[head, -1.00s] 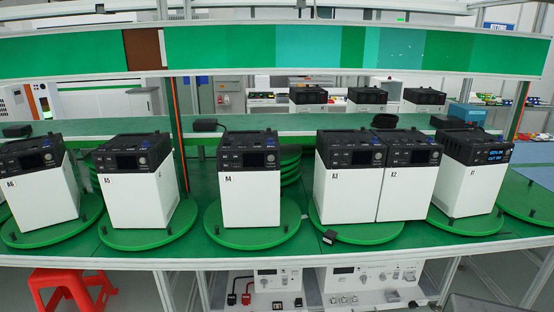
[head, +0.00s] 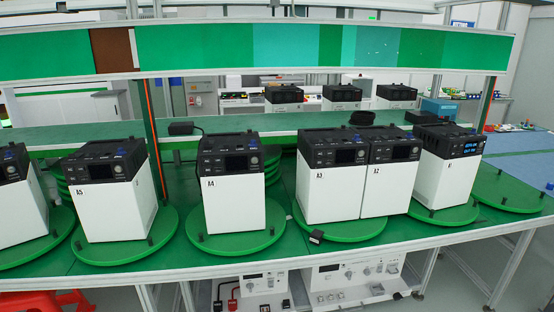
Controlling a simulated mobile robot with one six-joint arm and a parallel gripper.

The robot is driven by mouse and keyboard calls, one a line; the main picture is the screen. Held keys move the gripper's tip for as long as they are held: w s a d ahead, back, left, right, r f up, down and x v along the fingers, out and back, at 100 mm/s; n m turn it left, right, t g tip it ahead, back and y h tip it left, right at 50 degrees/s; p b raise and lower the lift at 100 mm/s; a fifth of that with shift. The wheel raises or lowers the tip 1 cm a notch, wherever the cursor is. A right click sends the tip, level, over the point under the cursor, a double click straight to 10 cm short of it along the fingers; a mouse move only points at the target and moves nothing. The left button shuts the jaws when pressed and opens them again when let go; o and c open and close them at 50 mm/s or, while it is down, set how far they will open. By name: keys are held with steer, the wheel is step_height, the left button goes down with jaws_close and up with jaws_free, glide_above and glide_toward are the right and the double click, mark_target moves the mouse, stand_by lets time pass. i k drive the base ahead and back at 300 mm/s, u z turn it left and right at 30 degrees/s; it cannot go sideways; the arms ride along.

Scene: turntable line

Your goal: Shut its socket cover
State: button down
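Several white instruments with black tops and small front screens stand upright on green turntables along the bench. They are A5 (head: 115,208), A4 (head: 233,205), A3 (head: 328,192), A2 (head: 388,190) and one at the right (head: 440,182) with a lit blue display. Another is cut off at the left edge (head: 20,210). A3 and A2 stand side by side, very close together. I cannot make out any socket cover or its state at this size. My gripper is not in view.
A small black block (head: 316,237) lies at the front of the turntable under A3. A black adapter (head: 181,128) with a cable sits on the rear ledge. A red stool (head: 45,304) is at lower left. Other equipment (head: 362,275) sits under the bench. Floor at right is open.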

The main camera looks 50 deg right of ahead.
mark_target(233, 193)
steer(key=z, duration=0.85)
steer(key=k, duration=1)
steer(key=i, duration=0.8)
